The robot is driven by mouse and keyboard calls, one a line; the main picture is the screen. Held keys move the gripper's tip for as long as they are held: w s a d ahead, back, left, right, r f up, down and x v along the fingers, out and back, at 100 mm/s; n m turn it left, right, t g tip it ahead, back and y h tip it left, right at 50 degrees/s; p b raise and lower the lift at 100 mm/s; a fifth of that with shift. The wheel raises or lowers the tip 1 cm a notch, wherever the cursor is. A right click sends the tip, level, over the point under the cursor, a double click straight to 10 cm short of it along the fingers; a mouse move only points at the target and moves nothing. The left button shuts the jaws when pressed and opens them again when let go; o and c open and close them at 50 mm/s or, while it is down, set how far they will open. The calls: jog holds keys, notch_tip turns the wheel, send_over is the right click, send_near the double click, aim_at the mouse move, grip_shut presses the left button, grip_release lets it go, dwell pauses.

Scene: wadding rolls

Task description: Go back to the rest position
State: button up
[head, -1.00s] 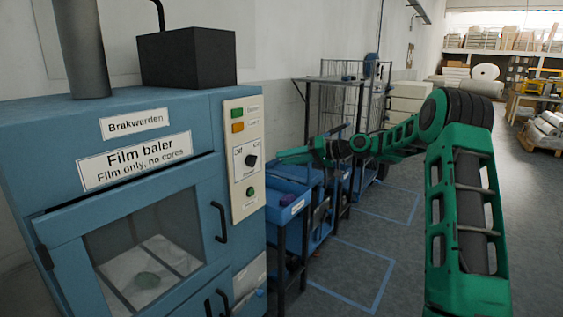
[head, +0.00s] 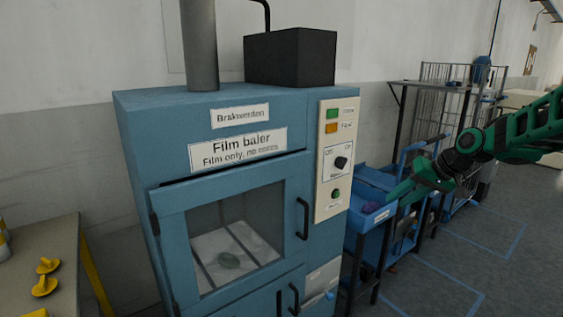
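My green arm reaches in from the right edge of the head view. My gripper (head: 402,188) is at its left end, in front of the blue carts and to the right of the film baler (head: 180,130). It looks clear of the baler's control panel. The fingers are small and seen from the side, so I cannot tell if they are open or shut. I see nothing clearly held in them.
A blue bin (head: 368,215) stands right of the baler. A table (head: 52,285) with yellow knobs is at lower left. Blue-taped floor lies at lower right.

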jog(key=s+d+f+m+g+h, duration=0.1)
jog(key=s+m+g, duration=0.1)
jog(key=s, duration=1.2)
jog(key=s+d+f+m+g+h, duration=0.1)
jog(key=s+d+f+g+h, duration=0.1)
jog(key=s, duration=1.2)
jog(key=s+d+f+m+g+h, duration=0.1)
jog(key=s+d+m+g, duration=0.1)
jog(key=s, duration=1.3)
jog(key=shift+d+f+m, duration=0.2)
jog(key=shift+f+m, duration=0.1)
jog(key=shift+f, duration=0.1)
jog(key=shift+w+f+h, duration=0.25)
jog(key=shift+w+h, duration=0.05)
jog(key=shift+w, duration=0.3)
